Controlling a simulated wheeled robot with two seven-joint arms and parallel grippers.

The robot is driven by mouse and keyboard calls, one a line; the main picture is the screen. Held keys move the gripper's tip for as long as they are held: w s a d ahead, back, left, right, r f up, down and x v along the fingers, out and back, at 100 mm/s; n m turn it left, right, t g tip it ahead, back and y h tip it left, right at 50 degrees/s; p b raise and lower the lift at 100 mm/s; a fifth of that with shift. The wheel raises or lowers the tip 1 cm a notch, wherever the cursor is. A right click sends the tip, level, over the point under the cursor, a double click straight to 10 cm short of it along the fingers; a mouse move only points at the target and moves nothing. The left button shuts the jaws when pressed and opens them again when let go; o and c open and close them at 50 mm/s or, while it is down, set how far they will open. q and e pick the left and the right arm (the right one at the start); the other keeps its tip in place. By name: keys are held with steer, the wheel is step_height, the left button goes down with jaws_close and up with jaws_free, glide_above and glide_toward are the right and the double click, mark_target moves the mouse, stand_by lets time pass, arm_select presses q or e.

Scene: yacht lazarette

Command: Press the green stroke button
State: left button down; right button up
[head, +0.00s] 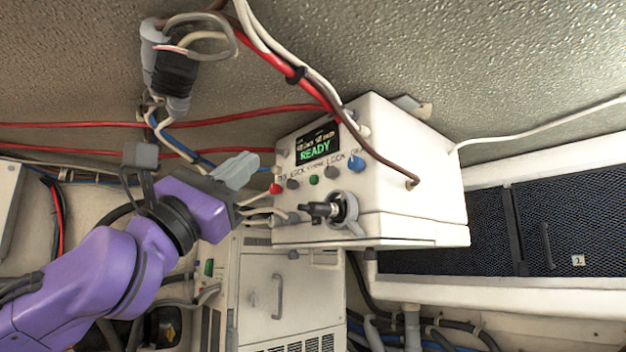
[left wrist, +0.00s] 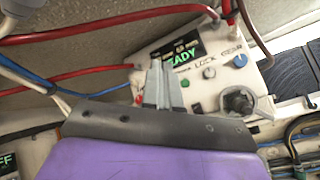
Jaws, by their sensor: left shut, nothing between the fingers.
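The white control box (head: 430,200) hangs under the ceiling, with a lit display (head: 317,146) reading "READY" in green. Below the display is a row of small round buttons with printed labels. The green button (head: 313,180) sits near the middle of the row. My left gripper (head: 240,170) is shut and empty, to the left of the box and apart from the green button in the head view. In the left wrist view its closed fingers (left wrist: 162,82) overlap the left part of the panel and the display. My right gripper is not in view.
A red button (head: 275,188), dark buttons and a blue button (head: 356,163) flank the green one. A black key-like knob (head: 325,210) sticks out below. A brown cable (head: 375,153) crosses the box's face. A white cabinet (head: 290,290) stands below.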

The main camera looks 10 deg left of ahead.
mark_target(313, 179)
arm_select(q)
steer(key=shift+w+d, duration=0.1)
steer(key=shift+w+d+p, duration=0.15)
steer(key=shift+w+d, duration=0.7)
steer(key=shift+w, duration=0.3)
steer(key=shift+w+d+p, duration=0.2)
steer(key=shift+w+d, duration=0.7)
steer(key=shift+w, duration=0.2)
steer(key=shift+w+d+p, duration=0.15)
steer(key=shift+w+d, duration=0.7)
steer(key=shift+w, duration=0.3)
steer(key=shift+w+d, duration=0.3)
steer(key=shift+w+d, duration=0.2)
steer(key=shift+w, duration=0.1)
steer(key=shift+s+a, duration=0.1)
stand_by(0.3)
steer(key=shift+s+a+b, duration=0.35)
steer(key=shift+s+a, duration=0.05)
steer(key=shift+s, duration=0.15)
